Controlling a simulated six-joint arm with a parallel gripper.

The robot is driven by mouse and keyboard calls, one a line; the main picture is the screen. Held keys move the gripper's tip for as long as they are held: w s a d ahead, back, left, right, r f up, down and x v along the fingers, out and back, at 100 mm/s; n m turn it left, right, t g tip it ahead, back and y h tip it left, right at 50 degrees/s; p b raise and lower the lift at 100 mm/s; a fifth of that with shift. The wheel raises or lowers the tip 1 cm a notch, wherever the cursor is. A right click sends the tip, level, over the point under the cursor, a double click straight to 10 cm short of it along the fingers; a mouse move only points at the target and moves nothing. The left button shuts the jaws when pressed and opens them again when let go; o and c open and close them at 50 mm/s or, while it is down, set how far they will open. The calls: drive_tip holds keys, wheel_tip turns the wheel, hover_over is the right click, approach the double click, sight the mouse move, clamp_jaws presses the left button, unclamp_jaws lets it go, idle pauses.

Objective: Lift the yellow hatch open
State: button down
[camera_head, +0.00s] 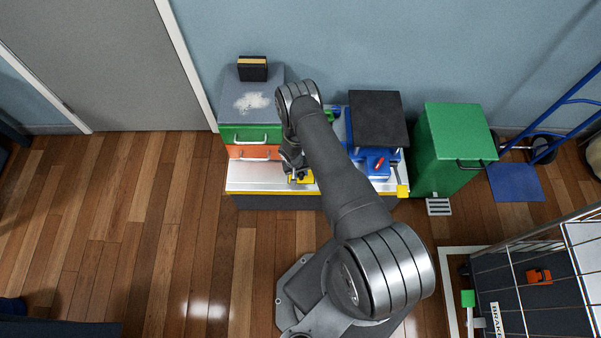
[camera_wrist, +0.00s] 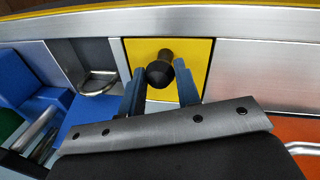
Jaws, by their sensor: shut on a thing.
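The yellow hatch (camera_wrist: 198,52) is a square panel in the metal bench top, with a dark round knob (camera_wrist: 159,70) standing up from it. In the wrist view it looks level with the metal around it. It also shows as a small yellow patch in the head view (camera_head: 305,178), partly hidden by my arm. My gripper (camera_wrist: 160,78) has its two blue fingers on either side of the knob and is shut on it. In the head view my gripper (camera_head: 296,173) is over the hatch near the bench's front edge.
A metal loop handle (camera_wrist: 97,82) is set in the bench beside the hatch. Green (camera_head: 250,134) and orange (camera_head: 252,153) drawers stand behind to the left. A blue fixture (camera_head: 373,165) with a black top (camera_head: 378,120) and a green bin (camera_head: 452,150) stand to the right.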

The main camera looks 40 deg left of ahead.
drive_tip(key=shift+w+a+r, duration=0.1)
drive_tip(key=shift+r, duration=0.05)
drive_tip(key=shift+w+a+r, duration=0.4)
drive_tip(key=shift+a+r, duration=0.05)
drive_tip(key=shift+r, duration=0.2)
drive_tip(key=shift+w+a+r, duration=0.95)
drive_tip(key=shift+w+r, duration=0.05)
drive_tip(key=shift+r, duration=0.05)
drive_tip(key=shift+w+a+r, duration=0.3)
drive_tip(key=shift+w+a, duration=0.25)
drive_tip(key=shift+w, duration=0.05)
drive_tip(key=shift+w+a+r, duration=0.3)
drive_tip(key=shift+w+a, duration=0.25)
drive_tip(key=shift+w, duration=0.05)
